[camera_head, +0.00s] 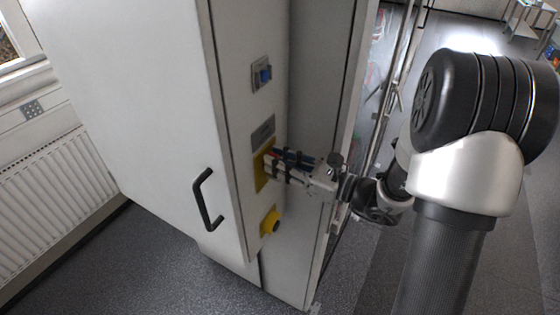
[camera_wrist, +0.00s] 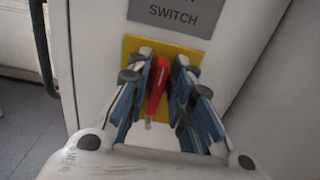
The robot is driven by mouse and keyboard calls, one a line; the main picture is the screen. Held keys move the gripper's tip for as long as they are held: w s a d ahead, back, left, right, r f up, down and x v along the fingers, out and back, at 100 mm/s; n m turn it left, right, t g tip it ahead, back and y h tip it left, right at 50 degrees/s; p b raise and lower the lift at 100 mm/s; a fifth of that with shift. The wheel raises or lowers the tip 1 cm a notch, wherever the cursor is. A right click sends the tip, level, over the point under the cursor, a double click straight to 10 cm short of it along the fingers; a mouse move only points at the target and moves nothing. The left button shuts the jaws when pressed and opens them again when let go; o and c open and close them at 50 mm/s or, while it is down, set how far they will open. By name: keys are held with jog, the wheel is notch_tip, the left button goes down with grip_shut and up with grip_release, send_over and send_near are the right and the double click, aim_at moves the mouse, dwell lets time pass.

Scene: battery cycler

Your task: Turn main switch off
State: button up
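The main switch is a red handle (camera_wrist: 157,82) on a yellow plate (camera_wrist: 131,45), below a grey label plate (camera_wrist: 172,12) on which "SWITCH" can be read. In the wrist view the handle stands nearly upright, leaning slightly. My gripper (camera_wrist: 160,78) is open, with one finger on each side of the handle. Some yellow shows between the handle and the right finger; the left finger is very close, and I cannot tell if it touches. In the head view my gripper (camera_head: 270,161) reaches the yellow plate (camera_head: 260,174) from the right and hides the handle.
A black door handle (camera_head: 205,200) juts from the cabinet front. A tall cabinet frame (camera_head: 345,110) stands close on the right. A radiator (camera_head: 55,185) is at left.

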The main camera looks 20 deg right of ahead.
grip_shut()
jog(key=shift+b, duration=0.4)
jog(key=n+b, duration=0.3)
jog(key=b, duration=0.1)
jog(key=n+b, duration=0.3)
jog(key=b, duration=0.2)
jog(key=a+f+n+b, duration=0.1)
jog(key=n+b, duration=0.2)
jog(key=b, duration=0.1)
jog(key=shift+s+f, duration=0.1)
jog(key=shift+s, duration=0.3)
jog(key=n+b, duration=0.2)
jog(key=b, duration=0.1)
jog(key=n+b, duration=0.2)
jog(key=b, duration=0.2)
jog(key=n+b, duration=0.2)
jog(key=b, duration=0.2)
jog(key=shift+s+a+f, duration=0.1)
jog(key=shift+s+f, duration=0.05)
jog(key=shift+f, duration=0.2)
jog(key=n+b, duration=0.2)
jog(key=b, duration=0.2)
jog(key=shift+n, duration=0.4)
jog(key=shift+r+b, duration=0.1)
jog(key=shift+b, duration=0.3)
